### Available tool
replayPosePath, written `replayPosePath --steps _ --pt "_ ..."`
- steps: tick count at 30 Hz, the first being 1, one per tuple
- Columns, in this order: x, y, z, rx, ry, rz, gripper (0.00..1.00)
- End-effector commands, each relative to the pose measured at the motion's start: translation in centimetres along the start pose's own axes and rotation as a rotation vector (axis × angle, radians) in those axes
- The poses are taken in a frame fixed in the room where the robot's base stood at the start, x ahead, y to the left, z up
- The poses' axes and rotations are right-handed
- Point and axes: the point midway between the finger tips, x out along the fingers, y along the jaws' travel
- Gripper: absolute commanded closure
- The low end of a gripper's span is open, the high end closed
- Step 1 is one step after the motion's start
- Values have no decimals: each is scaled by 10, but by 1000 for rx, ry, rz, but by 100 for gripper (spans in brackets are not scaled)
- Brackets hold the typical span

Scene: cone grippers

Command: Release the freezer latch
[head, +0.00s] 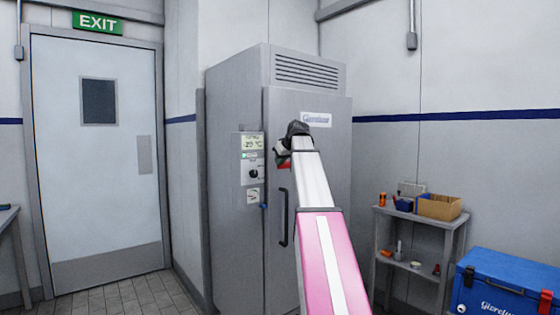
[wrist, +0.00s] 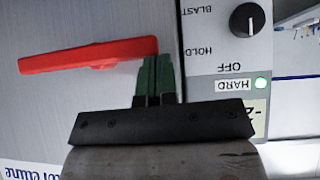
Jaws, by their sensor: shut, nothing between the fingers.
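The freezer (head: 235,110) is a tall grey cabinet with a closed door (head: 338,145). In the wrist view, which appears upside down, the red latch lever (wrist: 85,55) lies nearly level across the grey surface. My gripper (wrist: 156,60) has its green fingers together and empty, with the tips at the lever's right end; I cannot tell whether they touch it. In the head view my gripper and arm cover most of the latch area, and a bit of red (head: 283,156) shows beside them. The black door handle (head: 283,217) is below.
To the right are a small shelf (head: 440,222) with a cardboard box (head: 440,207) and a blue cooler (head: 500,285). Floor (head: 130,298) at left is clear.

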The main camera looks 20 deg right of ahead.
Motion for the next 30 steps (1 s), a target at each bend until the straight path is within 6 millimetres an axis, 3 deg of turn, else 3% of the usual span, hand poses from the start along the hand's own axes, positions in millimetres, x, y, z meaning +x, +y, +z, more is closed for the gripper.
replayPosePath --steps 14,30 --pt "7 -5 9 -88 0 88 100" --pt "35 -9 38 -430 -1 429 100"
